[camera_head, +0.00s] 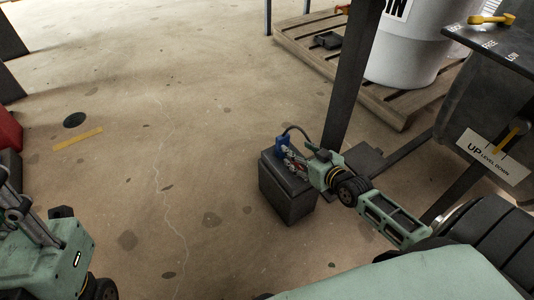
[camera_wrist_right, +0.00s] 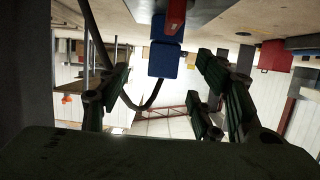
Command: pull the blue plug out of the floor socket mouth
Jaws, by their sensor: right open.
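The blue plug (camera_head: 282,143) stands at the top of a dark floor box (camera_head: 287,199), with a dark cable (camera_head: 301,130) looping from it. My right gripper (camera_head: 292,160) is open close beside the plug, above the box. In the right wrist view the blue plug (camera_wrist_right: 164,61) shows between the spread fingers of my right gripper (camera_wrist_right: 163,74), with visible gaps at both sides. A red part (camera_wrist_right: 176,16) adjoins the plug there. The socket mouth itself is not clear.
A dark post (camera_head: 350,85) rises just behind the box. A wooden pallet (camera_head: 400,115) with a white bin (camera_head: 405,55) stands at the back right. A panel with a lever (camera_head: 492,155) is at the right. The floor left of the box is mostly clear.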

